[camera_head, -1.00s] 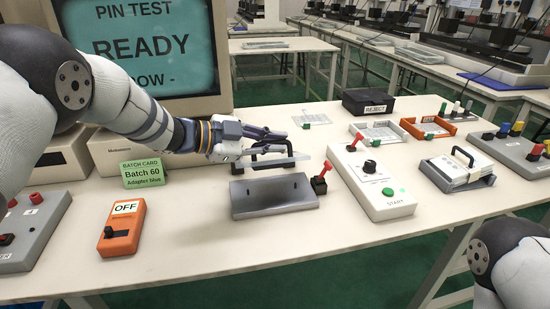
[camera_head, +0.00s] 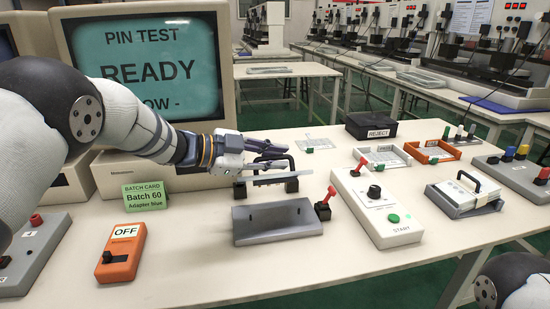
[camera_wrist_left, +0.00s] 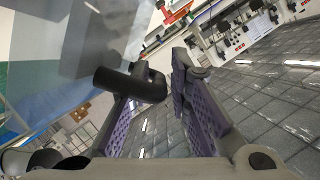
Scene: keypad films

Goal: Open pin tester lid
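The pin tester's grey base (camera_head: 277,224) stands mid-table with its top exposed. Its lid (camera_head: 284,179) is raised behind the base and shows nearly edge-on as a thin pale plate. A black handle (camera_head: 292,165) rises behind the lid. My left gripper (camera_head: 271,156) is at the handle, its fingers apart. In the left wrist view the black handle bar (camera_wrist_left: 130,84) crosses the left fingertip and reaches into the gap, with space visible between the fingers (camera_wrist_left: 152,100). Firm contact cannot be told. My right gripper is out of view.
A red lever (camera_head: 326,203) stands close at the base's right, beside the white START box (camera_head: 385,215). An orange OFF box (camera_head: 122,252) and green batch card (camera_head: 145,196) are at the left. The READY monitor (camera_head: 150,65) stands behind my left arm.

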